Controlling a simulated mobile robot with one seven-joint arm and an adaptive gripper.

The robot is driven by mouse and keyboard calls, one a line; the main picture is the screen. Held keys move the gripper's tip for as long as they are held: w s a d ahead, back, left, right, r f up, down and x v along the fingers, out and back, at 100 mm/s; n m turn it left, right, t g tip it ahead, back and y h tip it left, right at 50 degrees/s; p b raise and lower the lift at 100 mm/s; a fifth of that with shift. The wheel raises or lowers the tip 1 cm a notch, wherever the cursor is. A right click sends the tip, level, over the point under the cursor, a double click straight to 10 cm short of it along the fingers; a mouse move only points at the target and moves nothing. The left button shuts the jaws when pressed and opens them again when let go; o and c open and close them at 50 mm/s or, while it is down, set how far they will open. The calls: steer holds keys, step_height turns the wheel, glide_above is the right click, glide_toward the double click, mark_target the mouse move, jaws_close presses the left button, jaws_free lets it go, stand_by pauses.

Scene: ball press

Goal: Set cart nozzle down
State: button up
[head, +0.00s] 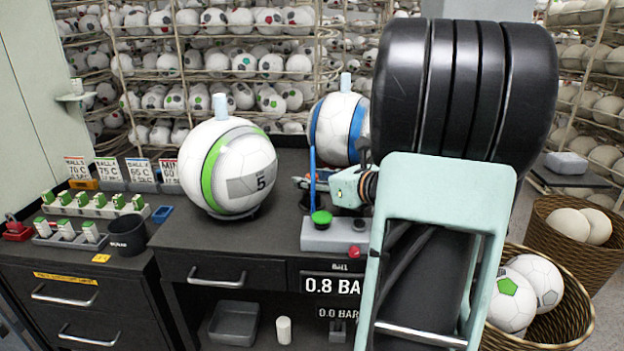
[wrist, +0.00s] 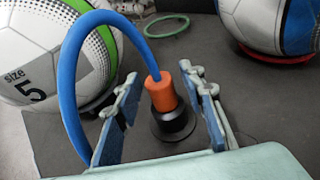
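The nozzle (wrist: 160,92) is orange with a black lower part and stands upright on a round black base (wrist: 172,128) on the dark bench top. A blue hose (wrist: 72,75) arches from its top to the left; a straight blue length (head: 312,165) shows in the head view. My gripper (wrist: 159,74) has its two blue-padded fingers spread on either side of the nozzle, with a gap visible at the left and little at the right. In the head view my gripper (head: 312,187) is low over the bench, seen side-on; the nozzle is mostly hidden there.
A green-striped ball (head: 225,165) stands left of my gripper and a blue-striped ball (head: 338,128) behind it. A grey control box (head: 325,237) with green and red buttons sits in front. A black cup (head: 127,237) and card racks are at left.

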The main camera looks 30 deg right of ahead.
steer(key=shift+r, duration=0.25)
steer(key=v, duration=1.2)
steer(key=shift+p, duration=0.4)
steer(key=shift+f, duration=0.1)
